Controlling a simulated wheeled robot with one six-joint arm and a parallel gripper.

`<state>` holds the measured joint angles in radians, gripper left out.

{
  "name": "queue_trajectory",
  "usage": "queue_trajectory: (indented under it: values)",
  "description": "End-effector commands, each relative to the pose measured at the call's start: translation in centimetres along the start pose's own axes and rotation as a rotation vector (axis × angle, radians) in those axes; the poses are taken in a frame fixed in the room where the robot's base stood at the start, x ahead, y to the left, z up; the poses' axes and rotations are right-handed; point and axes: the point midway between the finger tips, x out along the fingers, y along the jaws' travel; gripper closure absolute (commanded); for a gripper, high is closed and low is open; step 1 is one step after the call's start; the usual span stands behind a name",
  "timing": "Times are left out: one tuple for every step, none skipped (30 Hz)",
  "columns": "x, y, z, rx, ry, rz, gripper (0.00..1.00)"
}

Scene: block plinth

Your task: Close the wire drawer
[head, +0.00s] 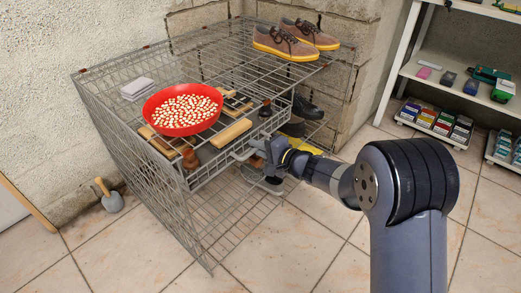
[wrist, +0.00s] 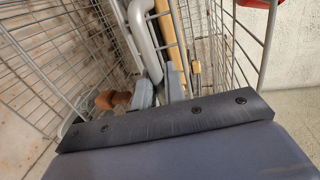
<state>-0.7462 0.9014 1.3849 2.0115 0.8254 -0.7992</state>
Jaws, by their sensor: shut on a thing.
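The wire drawer (head: 217,165) sits in a grey wire rack, below its top. It holds wooden pieces and brushes, partly hidden by a red bowl. I cannot tell exactly how far it stands out. My gripper (head: 258,152) is at the drawer's front, shut on its grey handle (head: 242,154). In the wrist view the handle (wrist: 141,38) runs down between the two fingertips of my gripper (wrist: 160,90). A brown wooden knob (wrist: 113,99) shows just left of the fingers.
The red bowl (head: 185,108) of pale pieces and brown shoes (head: 293,38) are on the wire rack (head: 130,68). White shelves (head: 440,68) stand at right. The tiled floor (head: 300,235) in front is clear.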

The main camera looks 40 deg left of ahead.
Motion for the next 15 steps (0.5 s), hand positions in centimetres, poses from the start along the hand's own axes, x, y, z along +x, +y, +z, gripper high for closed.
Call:
queue_trajectory:
  values:
    - [0.21, -0.33, -0.07, -0.003, 0.003, -0.006, 1.0]
    - [0.21, -0.34, -0.08, -0.003, 0.003, -0.006, 1.0]
    - [0.22, -0.36, -0.08, -0.003, 0.003, -0.006, 1.0]
    - [0.23, -0.37, -0.08, -0.003, 0.003, -0.007, 1.0]
    - [0.23, -0.38, -0.09, -0.003, 0.003, -0.007, 1.0]
    - [0.24, -0.4, -0.09, -0.003, 0.003, -0.007, 0.88]
    - [0.24, -0.4, -0.09, -0.003, 0.004, -0.007, 0.85]
    - [0.23, -0.39, -0.09, -0.003, 0.003, -0.007, 0.83]
    - [0.22, -0.37, -0.08, -0.002, 0.003, -0.007, 0.8]
    - [0.21, -0.36, -0.07, -0.003, 0.003, -0.007, 0.77]
    - [0.2, -0.35, -0.06, -0.003, 0.003, -0.007, 0.75]
    - [0.19, -0.35, -0.06, -0.003, 0.002, -0.007, 0.72]
    - [0.19, -0.36, -0.05, -0.003, 0.002, -0.007, 0.72]
    - [0.18, -0.38, -0.05, -0.003, 0.002, -0.007, 0.72]
    - [0.18, -0.4, -0.05, -0.003, 0.002, -0.007, 0.72]
